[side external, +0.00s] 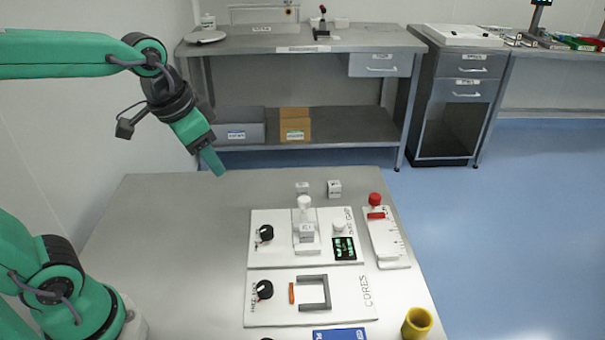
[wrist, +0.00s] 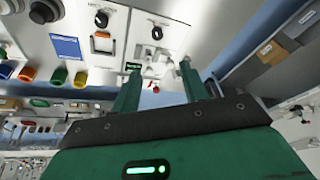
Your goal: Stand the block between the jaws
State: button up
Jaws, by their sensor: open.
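My gripper (side external: 213,163) hangs over the back left of the table in the side view, well above it and apart from everything. In the wrist view its two green fingers (wrist: 160,68) are spread with nothing between them. Two small pale blocks with dark marks stand behind the upper white board: one left block (side external: 302,187) and one right block (side external: 334,188). A pale fixture (side external: 306,247) on that board has a white knob (side external: 304,202) and a grey cube-like part (side external: 306,232). I cannot tell for sure which parts are the jaws.
The upper board (side external: 275,254) also carries a black knob (side external: 265,233) and a green display (side external: 344,248). The table's left is clear.

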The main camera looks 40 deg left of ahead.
jog(key=s+a+f+n+t, duration=0.1)
jog(key=s+a+n, duration=0.1)
jog(key=s, duration=0.5)
jog(key=shift+n+t, duration=0.3)
jog(key=shift+n, duration=0.1)
